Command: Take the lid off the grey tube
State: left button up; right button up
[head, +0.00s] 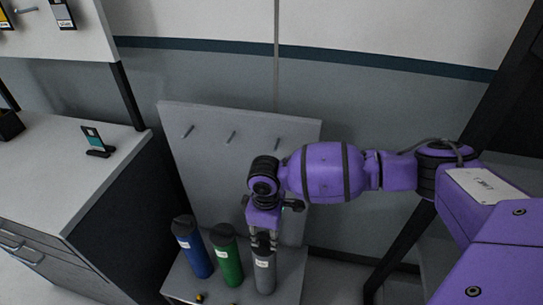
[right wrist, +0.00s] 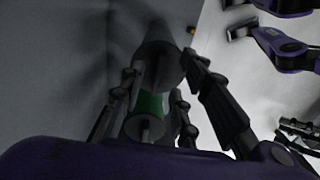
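The grey tube (head: 264,277) stands upright at the right end of a row of tubes, with its dark lid (head: 263,243) on top. My right gripper (head: 263,240) points down over it, with its fingers on either side of the lid. In the right wrist view, a dark round shape (right wrist: 158,58), apparently the lid and grey tube, lies between the fingertips. Whether the fingers press on the lid or only surround it is not clear.
The green tube (head: 228,262) stands close to the left of the grey one, and the blue tube (head: 197,257) stands further left. All are on a small grey stand (head: 290,268) with a pegged back panel (head: 205,123). A grey cabinet (head: 60,175) is at the left.

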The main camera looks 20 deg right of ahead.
jog(key=shift+f, duration=0.8)
pick_arm(q)
jog(key=shift+d, duration=0.2)
pick_arm(e)
jog(key=shift+f, duration=0.15)
pick_arm(q)
jog(key=shift+w+d, duration=0.1)
pick_arm(e)
jog(key=shift+c, duration=0.2)
grip_shut()
pick_arm(q)
jog(key=shift+w+r, duration=0.1)
